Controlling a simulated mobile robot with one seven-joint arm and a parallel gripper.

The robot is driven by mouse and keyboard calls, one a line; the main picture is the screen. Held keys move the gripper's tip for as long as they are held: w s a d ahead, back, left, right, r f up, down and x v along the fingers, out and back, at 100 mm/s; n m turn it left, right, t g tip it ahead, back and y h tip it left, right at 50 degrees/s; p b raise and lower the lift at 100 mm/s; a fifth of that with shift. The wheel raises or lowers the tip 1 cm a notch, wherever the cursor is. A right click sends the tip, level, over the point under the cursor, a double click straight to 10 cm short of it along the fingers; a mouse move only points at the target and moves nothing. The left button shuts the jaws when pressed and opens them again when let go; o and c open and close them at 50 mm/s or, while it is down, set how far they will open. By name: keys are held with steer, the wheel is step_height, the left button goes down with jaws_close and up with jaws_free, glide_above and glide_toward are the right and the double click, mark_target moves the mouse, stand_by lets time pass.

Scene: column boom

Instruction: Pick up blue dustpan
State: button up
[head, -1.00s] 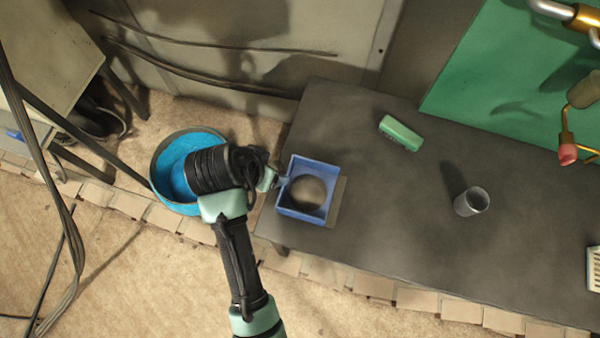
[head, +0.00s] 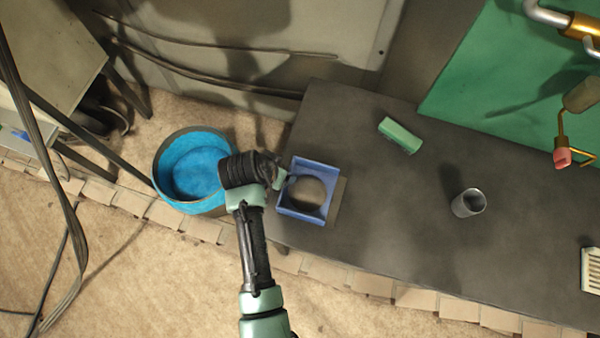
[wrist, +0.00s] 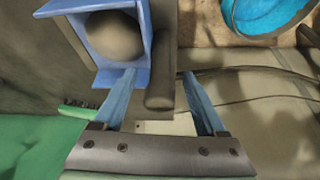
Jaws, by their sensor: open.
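The blue dustpan (head: 300,214) looks like a shallow square tray with raised walls. It lies near the left end of the dark table, with a round brownish shape inside it. It also shows at the top left of the wrist view (wrist: 72,6). My gripper (head: 284,181) is at the dustpan's left side in the head view. In the wrist view my gripper (wrist: 158,76) is open, with two blue-grey fingers. The left fingertip overlaps the dustpan's near wall; I cannot tell whether they touch. The right finger is clear of it.
A round blue tub (head: 192,165) stands on the floor left of the table (head: 400,225). A green brush-like block (head: 400,135) and a grey cup (head: 468,203) are on the table. A white slotted item (head: 591,270) is at the far right. The table's middle is clear.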

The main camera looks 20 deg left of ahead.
jaws_close()
stand_by(1.4)
